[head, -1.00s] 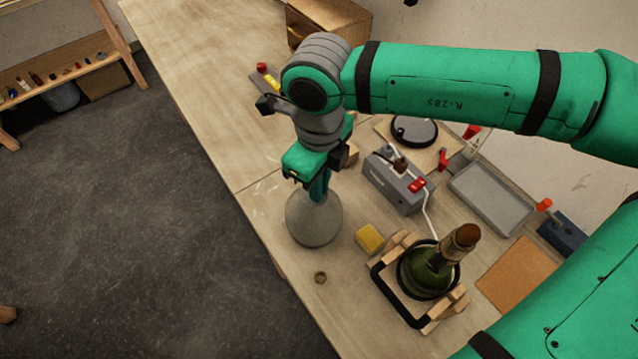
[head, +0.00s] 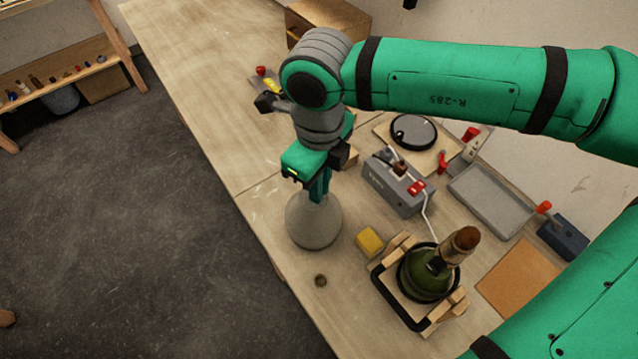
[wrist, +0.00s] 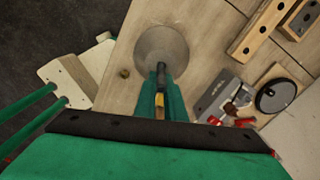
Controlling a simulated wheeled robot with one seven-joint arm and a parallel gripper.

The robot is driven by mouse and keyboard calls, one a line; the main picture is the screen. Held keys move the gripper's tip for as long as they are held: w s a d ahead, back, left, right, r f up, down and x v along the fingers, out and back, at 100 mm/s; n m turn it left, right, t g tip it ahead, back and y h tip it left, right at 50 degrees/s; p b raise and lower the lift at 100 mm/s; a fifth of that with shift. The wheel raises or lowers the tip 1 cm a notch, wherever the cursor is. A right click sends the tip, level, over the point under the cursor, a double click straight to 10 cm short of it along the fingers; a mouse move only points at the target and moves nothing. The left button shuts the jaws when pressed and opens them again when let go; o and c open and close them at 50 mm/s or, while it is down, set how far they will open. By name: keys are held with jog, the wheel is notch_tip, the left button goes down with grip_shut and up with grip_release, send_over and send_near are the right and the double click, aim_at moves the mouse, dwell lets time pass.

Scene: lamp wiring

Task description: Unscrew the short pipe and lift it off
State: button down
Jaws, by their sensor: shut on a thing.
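A grey cone-shaped lamp base (head: 313,222) stands on the wooden workbench near its front edge; it also shows in the wrist view (wrist: 162,46). My gripper (head: 319,190) points down directly over the top of this base. In the wrist view, my two green fingers (wrist: 161,95) are closed on a narrow dark upright piece, the short pipe (wrist: 160,72), with a brass-coloured part lower between the fingers. The head view hides the pipe behind the fingers. I cannot tell whether the pipe's lower end still touches the base.
A small brass ring (head: 320,280) and a yellow block (head: 369,240) lie near the base. A green bottle-like lamp body (head: 430,277) sits in a wooden cradle to the right. A grey box (head: 393,185) with a white cord and a grey tray (head: 490,198) lie behind.

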notch_tip(320, 180, up, 6)
jog(key=shift+r, duration=0.2)
dwell(1.2)
jog(key=shift+d, duration=0.1)
